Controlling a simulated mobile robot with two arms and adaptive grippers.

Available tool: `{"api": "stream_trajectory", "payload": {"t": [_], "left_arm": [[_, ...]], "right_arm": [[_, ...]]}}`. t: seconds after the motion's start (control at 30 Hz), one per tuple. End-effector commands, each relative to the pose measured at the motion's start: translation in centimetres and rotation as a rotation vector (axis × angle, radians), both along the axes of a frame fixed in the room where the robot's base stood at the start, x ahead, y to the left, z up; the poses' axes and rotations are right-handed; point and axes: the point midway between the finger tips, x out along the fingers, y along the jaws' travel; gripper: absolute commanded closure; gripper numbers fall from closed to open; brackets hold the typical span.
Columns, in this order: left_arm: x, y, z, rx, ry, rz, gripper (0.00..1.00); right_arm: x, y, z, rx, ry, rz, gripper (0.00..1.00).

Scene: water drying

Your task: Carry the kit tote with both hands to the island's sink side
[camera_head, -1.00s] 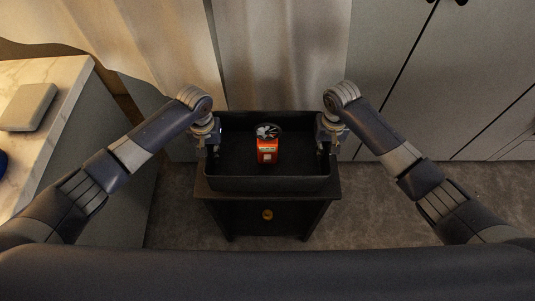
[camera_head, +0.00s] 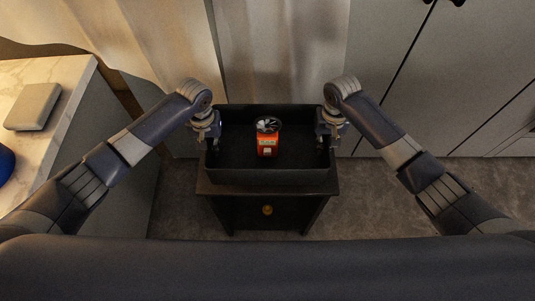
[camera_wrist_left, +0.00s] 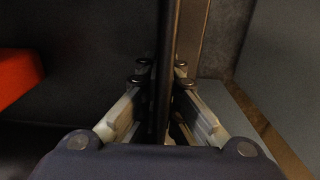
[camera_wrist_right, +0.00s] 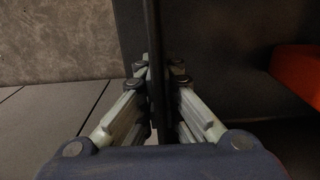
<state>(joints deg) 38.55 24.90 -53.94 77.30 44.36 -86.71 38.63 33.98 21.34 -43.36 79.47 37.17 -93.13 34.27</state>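The kit tote (camera_head: 268,177) is a black open-topped box in the middle of the head view, over a small dark cabinet (camera_head: 236,212). An orange item (camera_head: 267,150) with a round fan-like top sits inside the tote. My left gripper (camera_head: 212,143) is shut on the tote's left wall, and my right gripper (camera_head: 325,143) on its right wall. In the left wrist view the wall (camera_wrist_left: 167,40) runs between the fingers; the right wrist view shows the same with the other wall (camera_wrist_right: 153,40). I cannot tell whether the tote's underside touches the cabinet.
A marble-topped counter (camera_head: 70,75) stands at the left, with a grey flat block (camera_head: 33,106) and a partly visible blue object (camera_head: 5,163) on it. A curtain (camera_head: 282,60) hangs behind the tote. Grey cabinet doors (camera_head: 470,90) are at the right. Carpet (camera_head: 390,195) lies clear right of the cabinet.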

Motion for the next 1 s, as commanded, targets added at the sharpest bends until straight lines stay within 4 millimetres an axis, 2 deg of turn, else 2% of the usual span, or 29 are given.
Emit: {"api": "stream_trajectory", "payload": {"t": [0.57, 0.77, 1.0], "left_arm": [[0.0, 0.1, 0.2, 0.001, -0.001, 0.001, 1.0], [-0.2, 0.1, 1.6, 0.001, -0.002, 0.0, 1.0], [-0.8, 0.1, 4.6, 0.001, -0.003, 0.0, 1.0]], "right_arm": [[0.0, -0.1, 0.2, -0.001, -0.002, -0.001, 1.0], [-0.2, -0.1, 1.6, -0.001, -0.003, 0.0, 1.0], [-0.8, 0.0, 4.6, 0.001, -0.004, 0.0, 1.0]]}}
